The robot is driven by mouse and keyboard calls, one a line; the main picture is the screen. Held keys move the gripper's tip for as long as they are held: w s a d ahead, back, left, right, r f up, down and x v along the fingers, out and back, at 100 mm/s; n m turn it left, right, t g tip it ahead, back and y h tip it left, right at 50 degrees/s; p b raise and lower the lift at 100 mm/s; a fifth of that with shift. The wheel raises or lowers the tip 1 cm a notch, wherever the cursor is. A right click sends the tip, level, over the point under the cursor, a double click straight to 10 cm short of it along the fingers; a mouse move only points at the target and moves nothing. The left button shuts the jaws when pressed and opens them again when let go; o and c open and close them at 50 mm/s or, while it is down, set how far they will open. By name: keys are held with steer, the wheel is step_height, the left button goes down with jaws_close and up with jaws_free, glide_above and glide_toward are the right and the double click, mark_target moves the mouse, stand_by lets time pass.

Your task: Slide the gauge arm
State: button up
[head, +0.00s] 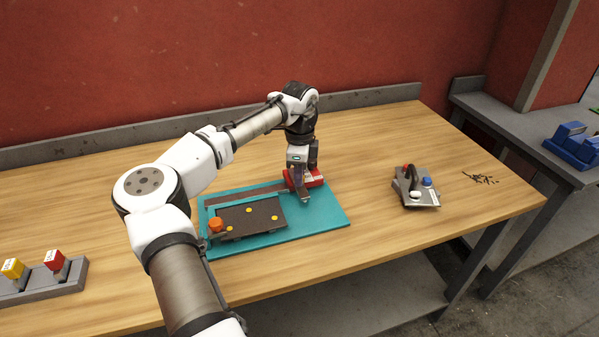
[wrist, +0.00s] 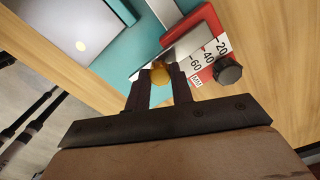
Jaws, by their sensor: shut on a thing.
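The red gauge block (head: 313,178) sits on the teal board (head: 325,215) at its back right. In the wrist view the red block (wrist: 208,28) carries a white scale (wrist: 205,57) marked 20, 40 and 60, and a black knob (wrist: 228,70). A bare metal gauge arm (wrist: 185,50) runs along the scale. My gripper (wrist: 160,82) is shut on an amber knob (wrist: 160,74) beside the metal arm. In the head view my gripper (head: 303,188) is at the red block and hides part of it; the knob cannot be made out there.
A brown plate (head: 250,217) with yellow dots and an orange knob (head: 215,225) lies left on the board. A grey device (head: 417,188) stands on the right of the wooden table. A grey switch block (head: 45,283) is at the front left. Table is clear between these.

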mark_target(303, 191)
jaws_close()
steer(key=shift+s+d+p, duration=0.15)
steer(key=shift+s+p, duration=0.05)
steer(key=shift+s, duration=0.35)
steer(key=shift+s+d+p, duration=0.15)
steer(key=shift+s, duration=0.4)
steer(key=o, duration=0.9)
jaws_free()
steer(key=shift+s+d, duration=0.1)
steer(key=shift+o, duration=0.2)
steer(key=shift+r, duration=0.1)
steer(key=shift+r, duration=0.25)
step_height(303, 191, up, 13)
steer(key=b, duration=0.3)
